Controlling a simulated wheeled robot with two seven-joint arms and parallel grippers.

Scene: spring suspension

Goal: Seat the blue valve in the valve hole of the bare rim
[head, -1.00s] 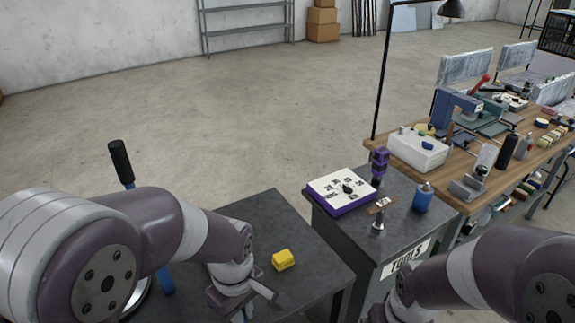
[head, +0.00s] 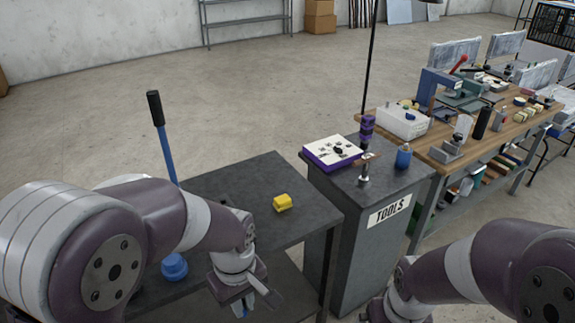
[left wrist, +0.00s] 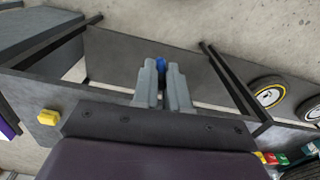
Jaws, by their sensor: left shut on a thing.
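My left gripper (head: 262,298) is low in the head view, just in front of the dark table's near edge. In the left wrist view its two grey fingers (left wrist: 162,88) are shut on the blue valve (left wrist: 160,64), whose blue end shows between the fingertips. The rest of the valve is hidden by the fingers. I cannot make out the bare rim or its valve hole in either view. My right arm enters at the lower right of the head view, its gripper out of sight.
A yellow block (head: 282,202) lies on the dark table (head: 235,185). A blue lever with a black handle (head: 155,108) stands at its left. A tool cabinet (head: 375,205) stands to the right. Wheels with tyres (left wrist: 268,93) show in the left wrist view.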

